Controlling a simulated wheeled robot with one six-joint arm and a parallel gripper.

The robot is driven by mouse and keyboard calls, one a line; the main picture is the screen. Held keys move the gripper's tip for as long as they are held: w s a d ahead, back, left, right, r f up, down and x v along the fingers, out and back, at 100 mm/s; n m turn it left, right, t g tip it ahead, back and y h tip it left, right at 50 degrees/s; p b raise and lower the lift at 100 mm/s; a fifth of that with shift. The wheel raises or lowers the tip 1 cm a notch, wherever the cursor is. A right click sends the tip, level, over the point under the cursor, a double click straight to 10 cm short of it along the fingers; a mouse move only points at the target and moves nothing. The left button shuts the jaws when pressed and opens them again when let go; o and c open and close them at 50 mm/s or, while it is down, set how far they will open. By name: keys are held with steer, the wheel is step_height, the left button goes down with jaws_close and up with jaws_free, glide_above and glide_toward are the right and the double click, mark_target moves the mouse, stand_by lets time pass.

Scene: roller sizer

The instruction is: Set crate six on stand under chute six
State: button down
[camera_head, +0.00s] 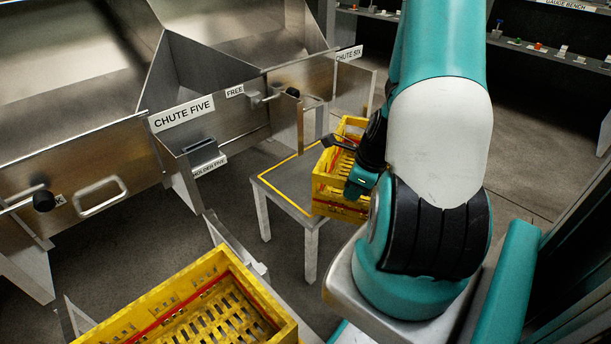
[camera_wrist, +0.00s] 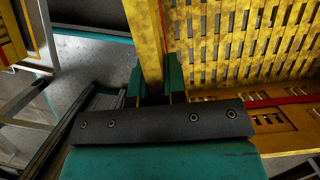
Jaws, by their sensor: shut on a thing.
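A yellow slatted crate with a red band (camera_head: 326,188) is held by my gripper (camera_head: 357,187), which is partly hidden behind my arm. In the wrist view, the teal fingertips (camera_wrist: 154,82) are shut on the crate's wall, and the crate's slatted floor (camera_wrist: 240,40) spreads to the right. A grey-topped stand with a yellow border (camera_head: 277,178) is below and left of the crate. The crate overlaps its right side in the head view; I cannot tell whether they touch. The chute six label (camera_head: 349,54) is above and behind; the crate's right side is hidden by my arm.
Chute five (camera_head: 181,114) is at the left, with a holder (camera_head: 203,152) on its front. A "FREE" label (camera_head: 235,91) and a black-knobbed handle (camera_head: 291,92) are beside it. Another yellow crate (camera_head: 172,296) is at the front. A gauge bench (camera_head: 548,50) stands at the back right.

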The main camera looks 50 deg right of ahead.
steer(key=w+d+f+b, duration=0.1)
steer(key=w+b, duration=0.3)
steer(key=w, duration=0.5)
steer(key=w+d+f+b, duration=0.1)
steer(key=w+b, duration=0.3)
steer(key=w, duration=0.5)
steer(key=shift+w+f+m, duration=0.15)
steer(key=shift+f+m, duration=0.15)
steer(key=shift+f, duration=0.6)
steer(key=c, duration=1.6)
jaws_free()
steer(key=shift+f, duration=0.15)
steer(key=o, duration=0.4)
steer(key=shift+o, duration=0.2)
